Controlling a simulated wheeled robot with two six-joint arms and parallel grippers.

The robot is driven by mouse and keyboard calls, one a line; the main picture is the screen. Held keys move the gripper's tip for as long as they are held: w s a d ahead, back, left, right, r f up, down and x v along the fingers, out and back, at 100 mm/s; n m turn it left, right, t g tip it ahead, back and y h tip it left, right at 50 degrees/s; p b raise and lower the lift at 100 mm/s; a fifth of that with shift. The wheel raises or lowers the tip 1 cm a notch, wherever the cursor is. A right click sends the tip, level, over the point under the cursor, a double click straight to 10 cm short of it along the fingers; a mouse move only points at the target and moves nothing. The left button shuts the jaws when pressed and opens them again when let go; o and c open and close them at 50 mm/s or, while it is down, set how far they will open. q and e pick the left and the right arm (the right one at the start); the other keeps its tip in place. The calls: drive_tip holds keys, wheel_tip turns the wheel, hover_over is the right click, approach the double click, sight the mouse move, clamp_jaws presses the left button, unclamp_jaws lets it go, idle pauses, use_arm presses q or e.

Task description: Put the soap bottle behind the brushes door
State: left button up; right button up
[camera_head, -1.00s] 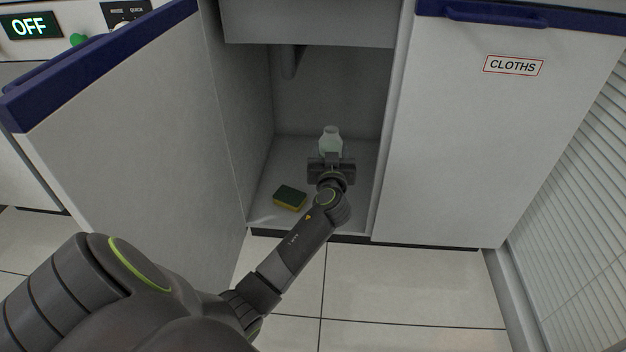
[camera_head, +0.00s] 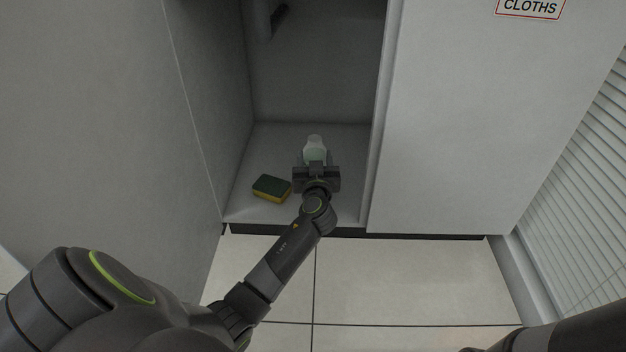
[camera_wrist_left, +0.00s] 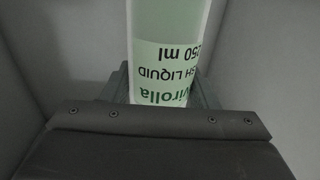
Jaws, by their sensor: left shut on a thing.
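The soap bottle (camera_head: 315,149) is pale green and translucent with a white top. It is upright inside the open cupboard. My left gripper (camera_head: 316,167) reaches into the cupboard and is shut on the bottle. The left wrist view shows the bottle (camera_wrist_left: 168,50) between the fingers, its label reading "WASH LIQUID" and "250 ml" in part, upside down. I cannot tell whether the bottle's base touches the cupboard floor. The open door (camera_head: 90,110) stands at the left, and its front is not in view. My right gripper is not in view; only part of that arm shows at bottom right.
A green and yellow sponge (camera_head: 271,188) lies on the cupboard floor (camera_head: 345,205), left of my gripper. A pipe (camera_head: 262,20) hangs at the back. The closed door marked CLOTHS (camera_head: 480,120) is on the right, beside a louvred panel (camera_head: 580,190).

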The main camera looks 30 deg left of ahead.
use_arm(q)
wheel_tip(320, 180, down, 5)
drive_tip(key=b, duration=0.3)
drive_tip(key=shift+r, duration=0.2)
drive_tip(key=shift+f, duration=0.15)
drive_tip(key=o, duration=1.1)
drive_tip(key=shift+o, duration=0.2)
